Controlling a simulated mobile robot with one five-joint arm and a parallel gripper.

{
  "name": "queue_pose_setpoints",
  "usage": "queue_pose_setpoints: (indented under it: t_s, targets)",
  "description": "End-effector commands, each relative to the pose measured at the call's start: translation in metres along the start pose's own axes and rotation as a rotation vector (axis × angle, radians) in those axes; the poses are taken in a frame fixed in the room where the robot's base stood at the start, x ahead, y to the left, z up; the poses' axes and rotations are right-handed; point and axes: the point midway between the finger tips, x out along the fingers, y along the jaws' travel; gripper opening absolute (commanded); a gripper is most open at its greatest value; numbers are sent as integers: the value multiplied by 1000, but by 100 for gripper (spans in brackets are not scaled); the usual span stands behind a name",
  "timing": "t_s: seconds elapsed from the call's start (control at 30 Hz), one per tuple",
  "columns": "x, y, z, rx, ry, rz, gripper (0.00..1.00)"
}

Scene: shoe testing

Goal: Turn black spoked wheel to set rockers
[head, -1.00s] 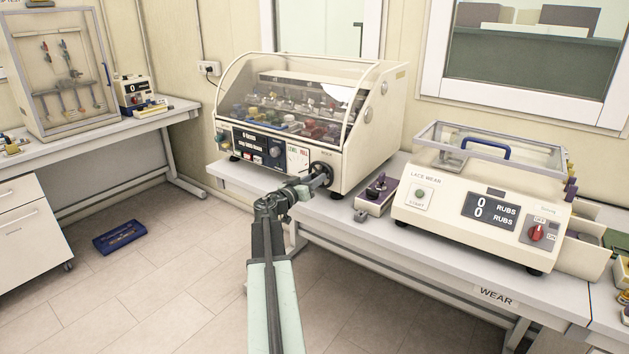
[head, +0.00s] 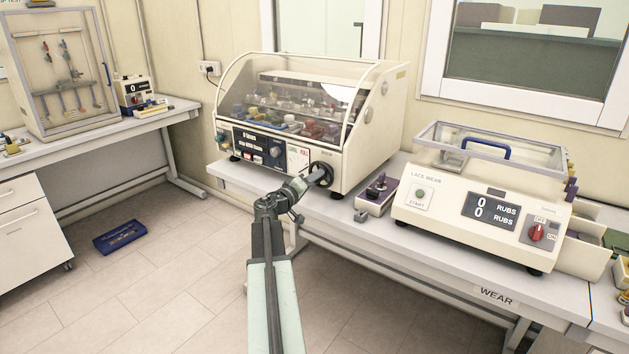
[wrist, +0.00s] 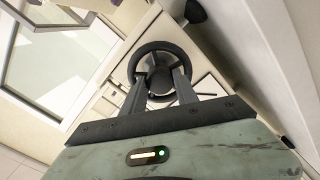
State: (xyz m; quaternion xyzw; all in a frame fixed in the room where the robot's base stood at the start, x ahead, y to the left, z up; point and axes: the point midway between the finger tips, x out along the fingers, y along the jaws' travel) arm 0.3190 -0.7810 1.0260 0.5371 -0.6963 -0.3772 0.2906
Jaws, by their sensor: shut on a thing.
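The black spoked wheel (head: 322,174) sits on the front right of the cream machine with the clear curved hood. It also shows in the wrist view (wrist: 140,62), with its round rim and dark hub. My gripper (head: 313,178) reaches it from the front, and in the wrist view its two fingers (wrist: 158,85) are at the hub, shut on the wheel. The rockers (head: 285,123) appear as a row of coloured parts under the hood, too small to tell their positions. A small level panel (head: 299,157) is left of the wheel.
A lace wear machine (head: 480,220) stands to the right on the same bench (head: 400,238). A small purple-topped box (head: 377,193) lies between the machines. The floor between the benches is otherwise clear.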

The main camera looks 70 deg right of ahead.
Motion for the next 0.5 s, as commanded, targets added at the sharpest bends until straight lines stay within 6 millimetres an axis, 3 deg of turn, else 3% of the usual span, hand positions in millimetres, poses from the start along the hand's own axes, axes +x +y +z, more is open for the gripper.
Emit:
queue_pose_setpoints:
  t_s: [0.5]
  targets:
    - [1,0,-2,-86,7,1,0]
